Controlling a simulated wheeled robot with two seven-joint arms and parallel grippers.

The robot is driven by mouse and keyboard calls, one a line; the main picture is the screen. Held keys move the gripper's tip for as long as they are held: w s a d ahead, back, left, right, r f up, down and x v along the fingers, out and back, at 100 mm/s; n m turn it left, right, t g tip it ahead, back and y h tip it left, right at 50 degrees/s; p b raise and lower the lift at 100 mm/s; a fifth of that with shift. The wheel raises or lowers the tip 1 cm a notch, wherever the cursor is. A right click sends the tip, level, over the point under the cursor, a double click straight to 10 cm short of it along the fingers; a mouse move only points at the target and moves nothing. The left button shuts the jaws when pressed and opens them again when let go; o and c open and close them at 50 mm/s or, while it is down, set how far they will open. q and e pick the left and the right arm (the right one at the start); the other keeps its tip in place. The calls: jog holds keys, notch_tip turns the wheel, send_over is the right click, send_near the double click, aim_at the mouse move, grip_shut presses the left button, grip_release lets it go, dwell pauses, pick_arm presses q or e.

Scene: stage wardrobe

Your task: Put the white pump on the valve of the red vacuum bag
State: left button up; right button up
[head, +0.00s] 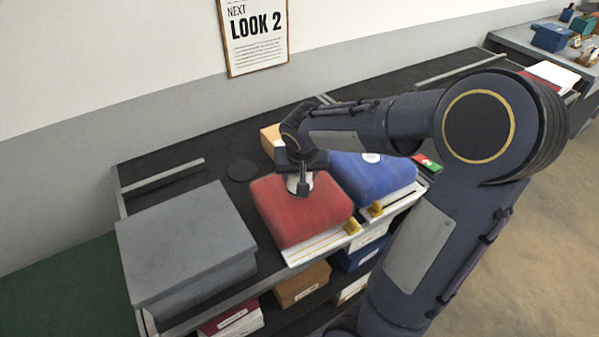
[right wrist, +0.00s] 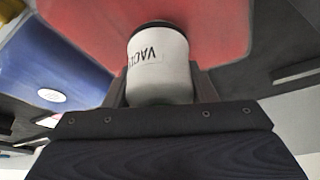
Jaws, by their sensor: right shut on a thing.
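The red vacuum bag (head: 300,212) lies puffed up on the dark table, left of the blue bag. The white pump (head: 293,184) is at the top of the red bag, mostly behind my right gripper (head: 303,190). My right gripper is shut on the pump. In the right wrist view the white pump (right wrist: 160,68), with dark lettering, stands between the fingers, its far end against or very near the red bag (right wrist: 225,25). The red bag's valve is hidden, so I cannot tell whether the pump sits on it. My left gripper is not in view.
A blue bag (head: 372,178) with a white round valve (head: 371,157) lies right of the red one. A large grey box (head: 185,235) stands at the left. A tan box (head: 271,140) is behind. Boxes such as a brown one (head: 302,285) fill the shelf below.

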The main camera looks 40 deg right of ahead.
jog(key=shift+f, duration=0.2)
jog(key=shift+f, duration=0.2)
jog(key=o, duration=1.2)
jog(key=shift+r, duration=0.15)
jog(key=shift+r, duration=0.25)
jog(key=v, duration=1.1)
jog(key=s+a+f+n+t+y, duration=0.1)
jog(key=s+a+f+n+y, duration=0.1)
jog(key=s+a, duration=0.4)
jog(key=s+a+f+n+y, duration=0.2)
jog(key=s+a+f+y, duration=0.2)
jog(key=s, duration=0.5)
jog(key=shift+a+n+t, duration=0.4)
jog(key=shift+a, duration=0.8)
